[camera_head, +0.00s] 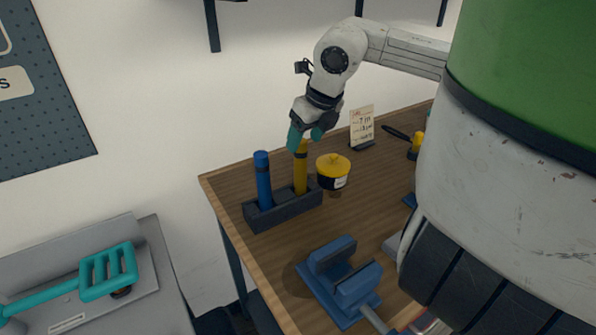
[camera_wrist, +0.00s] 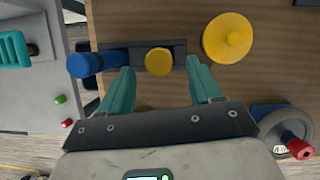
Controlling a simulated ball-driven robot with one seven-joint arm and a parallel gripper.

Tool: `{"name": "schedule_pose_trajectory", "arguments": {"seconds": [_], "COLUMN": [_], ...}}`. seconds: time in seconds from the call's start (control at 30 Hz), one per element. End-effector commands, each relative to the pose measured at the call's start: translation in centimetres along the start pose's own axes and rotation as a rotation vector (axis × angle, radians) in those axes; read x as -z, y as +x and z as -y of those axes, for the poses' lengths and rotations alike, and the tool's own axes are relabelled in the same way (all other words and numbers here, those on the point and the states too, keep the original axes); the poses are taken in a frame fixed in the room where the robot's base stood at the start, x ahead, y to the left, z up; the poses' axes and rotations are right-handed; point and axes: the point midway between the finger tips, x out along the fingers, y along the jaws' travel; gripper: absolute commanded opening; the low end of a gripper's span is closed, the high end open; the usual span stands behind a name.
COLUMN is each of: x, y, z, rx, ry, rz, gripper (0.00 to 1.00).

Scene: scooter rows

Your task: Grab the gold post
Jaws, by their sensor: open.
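The gold post (camera_head: 300,168) stands upright in a dark holder (camera_head: 285,207), beside a blue post (camera_head: 263,180). My gripper (camera_head: 306,138), with teal fingers, is at the top of the gold post in the head view. In the wrist view, the round top of the gold post (camera_wrist: 158,62) shows ahead of and between the two open fingertips (camera_wrist: 162,70). The fingers stand apart from it on both sides. The blue post (camera_wrist: 84,65) lies to the left, outside the left finger. How far the fingers reach down along the post is hard to tell.
A yellow-lidded pot (camera_head: 333,170) stands right of the holder; its lid (camera_wrist: 228,38) is close to the right finger. A small sign (camera_head: 362,127) stands behind. A blue vise (camera_head: 340,280) is at the front of the wooden table (camera_head: 240,195). A teal-handled tool (camera_head: 105,275) lies at left.

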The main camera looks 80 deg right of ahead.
Motion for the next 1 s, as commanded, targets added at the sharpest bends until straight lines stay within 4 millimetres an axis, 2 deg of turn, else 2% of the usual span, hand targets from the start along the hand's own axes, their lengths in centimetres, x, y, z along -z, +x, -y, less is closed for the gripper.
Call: {"name": "schedule_pose_trajectory", "arguments": {"seconds": [0.27, 0.5, 0.6, 0.87, 1.0], "x": [-0.2, -0.4, -0.3, -0.3, -0.3], "y": [1.9, 5.3, 6.2, 6.4, 6.4], "z": [0.0, 0.0, -0.1, 0.0, 0.0], "rx": [-0.001, -0.001, -0.001, 0.001, 0.001], "ry": [0.000, 0.000, -0.001, -0.002, -0.001], "rz": [-0.001, -0.001, 0.000, 0.001, 0.000], "gripper": [0.64, 0.64, 0.64, 0.64, 0.50]}}
